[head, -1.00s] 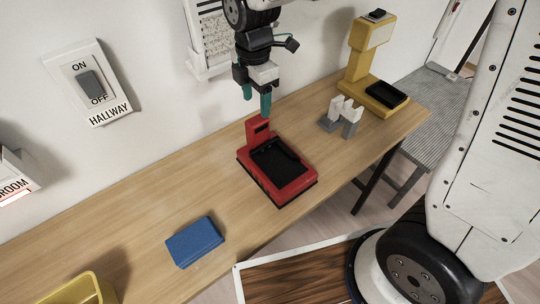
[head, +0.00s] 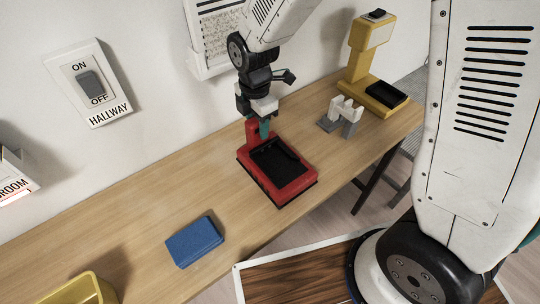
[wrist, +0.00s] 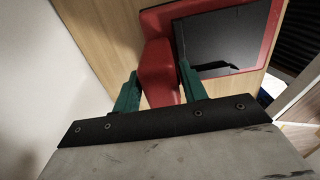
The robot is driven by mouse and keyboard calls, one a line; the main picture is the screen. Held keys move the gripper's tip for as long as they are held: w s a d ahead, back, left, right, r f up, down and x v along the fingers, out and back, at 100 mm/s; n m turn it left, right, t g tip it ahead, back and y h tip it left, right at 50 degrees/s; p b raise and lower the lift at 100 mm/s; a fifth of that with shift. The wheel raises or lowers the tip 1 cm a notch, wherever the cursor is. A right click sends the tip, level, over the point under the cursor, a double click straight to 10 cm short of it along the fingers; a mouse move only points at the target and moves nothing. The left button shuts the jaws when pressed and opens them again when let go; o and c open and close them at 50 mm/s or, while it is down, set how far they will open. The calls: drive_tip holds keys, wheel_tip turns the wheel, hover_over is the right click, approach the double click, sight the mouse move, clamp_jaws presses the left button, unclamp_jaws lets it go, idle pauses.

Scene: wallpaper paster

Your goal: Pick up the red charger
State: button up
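The red charger (head: 293,188) stands on the wooden table, with a black recessed tray in its flat base and an upright red back part at the wall side. My gripper (head: 264,128) points down at that upright part. In the wrist view, the charger (wrist: 155,68) shows its red upright between the two green fingers of my gripper (wrist: 158,72), one on each side. The fingers look apart, with narrow gaps beside the upright, so they are open around it. The head view partly hides the upright behind the gripper.
A blue box (head: 194,242) lies on the wooden table (head: 130,215) at front left. A grey-white stand (head: 342,117) and a yellow device (head: 372,85) stand to the right. A yellow container (head: 85,290) is at the lower left. A wall switch (head: 90,83) is behind.

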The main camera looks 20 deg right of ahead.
clamp_jaws()
drive_tip(key=shift+r, duration=0.1)
idle(1.1)
